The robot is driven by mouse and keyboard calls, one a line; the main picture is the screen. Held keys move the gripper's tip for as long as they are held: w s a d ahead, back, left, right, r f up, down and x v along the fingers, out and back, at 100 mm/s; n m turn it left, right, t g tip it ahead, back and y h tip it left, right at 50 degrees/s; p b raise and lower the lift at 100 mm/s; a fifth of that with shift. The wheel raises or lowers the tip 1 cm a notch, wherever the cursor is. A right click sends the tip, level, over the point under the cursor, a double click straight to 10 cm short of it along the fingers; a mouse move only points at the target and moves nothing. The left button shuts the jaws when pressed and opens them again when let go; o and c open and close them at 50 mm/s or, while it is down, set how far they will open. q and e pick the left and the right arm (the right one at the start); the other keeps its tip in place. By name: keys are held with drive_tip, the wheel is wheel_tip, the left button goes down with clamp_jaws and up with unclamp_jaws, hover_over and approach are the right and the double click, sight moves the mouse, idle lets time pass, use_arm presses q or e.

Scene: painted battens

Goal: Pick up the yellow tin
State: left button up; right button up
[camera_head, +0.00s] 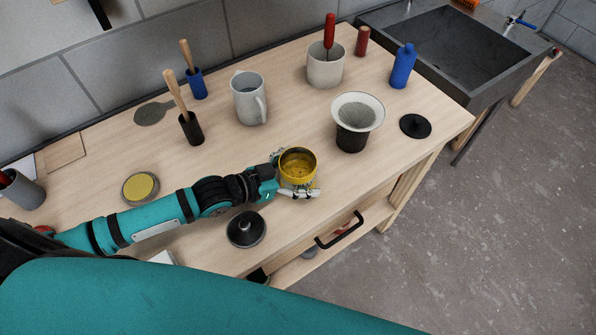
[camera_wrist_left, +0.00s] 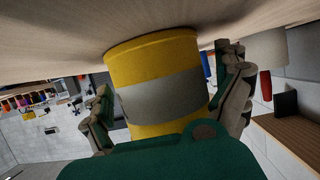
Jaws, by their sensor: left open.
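The yellow tin (camera_head: 298,163) stands upright and open-topped on the wooden workbench (camera_head: 335,205). In the left wrist view the tin (camera_wrist_left: 160,92) fills the middle and shows a grey band around its yellow side. My left gripper (camera_head: 297,176) is open, with one finger on each side of the tin. In the left wrist view its fingers (camera_wrist_left: 165,95) flank the tin; whether they touch it I cannot tell. The gripper hides part of the tin's lower side in the head view. My right gripper is not in view.
A black funnel-like piece (camera_head: 246,229) lies in front of my left arm. A dark cup with a white filter cone (camera_head: 352,122) stands behind right. A round yellow-topped lid (camera_head: 140,188) lies left. A drawer handle (camera_head: 340,231) juts from the front.

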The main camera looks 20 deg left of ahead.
use_arm(q)
drive_tip(key=c, duration=1.5)
drive_tip(key=shift+r, duration=0.1)
drive_tip(key=shift+r, duration=0.15)
